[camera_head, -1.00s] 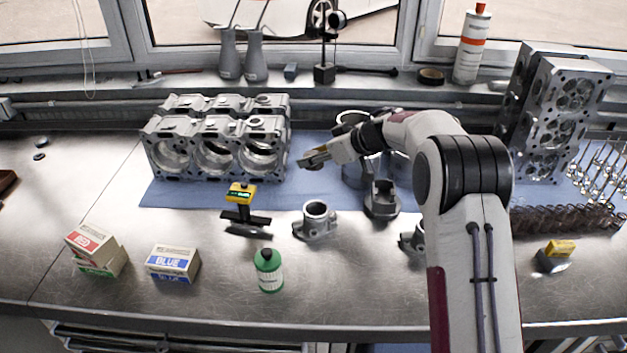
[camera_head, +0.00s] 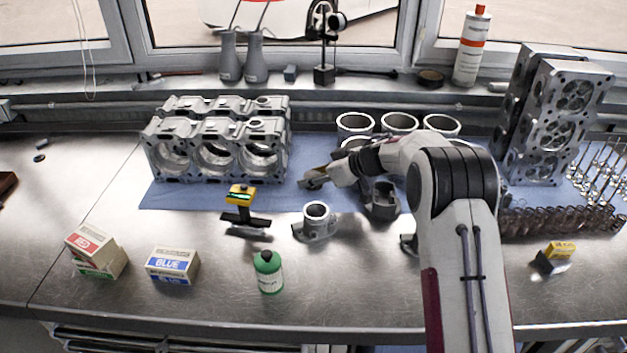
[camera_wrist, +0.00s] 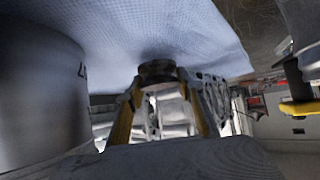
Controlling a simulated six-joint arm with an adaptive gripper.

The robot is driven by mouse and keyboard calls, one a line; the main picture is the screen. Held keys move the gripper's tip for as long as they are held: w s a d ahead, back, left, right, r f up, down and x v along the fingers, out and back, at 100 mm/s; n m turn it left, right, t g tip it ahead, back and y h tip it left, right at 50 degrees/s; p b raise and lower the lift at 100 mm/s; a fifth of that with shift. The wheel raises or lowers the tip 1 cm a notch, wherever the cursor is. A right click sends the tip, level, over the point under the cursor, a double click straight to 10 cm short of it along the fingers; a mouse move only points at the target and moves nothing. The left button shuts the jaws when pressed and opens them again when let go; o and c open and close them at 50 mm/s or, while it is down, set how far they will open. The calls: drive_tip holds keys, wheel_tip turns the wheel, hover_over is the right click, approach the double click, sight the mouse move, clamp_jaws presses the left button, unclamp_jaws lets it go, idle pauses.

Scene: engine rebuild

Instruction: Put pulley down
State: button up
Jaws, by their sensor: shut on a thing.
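My gripper (camera_head: 316,178) is low over the blue cloth (camera_head: 185,196), right of the engine block (camera_head: 213,150). In the wrist view its two yellow-edged fingers (camera_wrist: 160,92) close on a small dark round part, the pulley (camera_wrist: 157,70). The pulley is at the fingertips, close to the cloth; I cannot tell whether it touches it. In the head view the pulley is too small and covered to make out clearly.
A silver flanged housing (camera_head: 316,222) stands just in front of my gripper. Cylinder liners (camera_head: 398,124) stand behind my arm, and a large grey cylinder (camera_wrist: 40,95) fills the left of the wrist view. A yellow-topped tool (camera_head: 241,196) stands front left.

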drive_tip(key=shift+f, duration=0.55)
drive_tip(key=shift+f, duration=0.15)
drive_tip(key=o, duration=1.5)
